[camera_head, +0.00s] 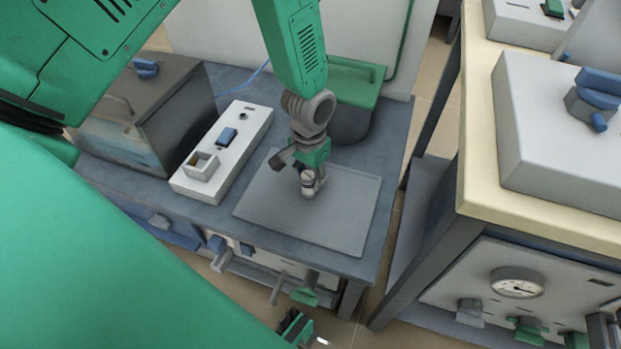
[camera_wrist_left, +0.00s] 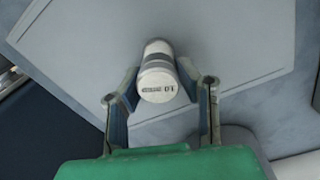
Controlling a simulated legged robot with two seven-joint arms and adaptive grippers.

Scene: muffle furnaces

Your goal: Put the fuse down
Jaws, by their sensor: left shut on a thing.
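The fuse (camera_head: 308,189) is a small white cylinder with grey bands. It shows in the left wrist view (camera_wrist_left: 158,82) with its marked end cap toward the camera. My left gripper (camera_head: 312,178) is shut on it; in the left wrist view its two fingers (camera_wrist_left: 160,92) press on the fuse's sides. The fuse is over the flat grey plate (camera_head: 345,215) on the blue-grey table. I cannot tell whether its lower end touches the plate.
A white box (camera_head: 243,135) with a blue switch and a small square socket stands left of the plate. A dark green-topped container (camera_head: 355,85) stands behind. A cream-topped bench (camera_head: 482,150) with a white unit is at right. The plate's front and right are clear.

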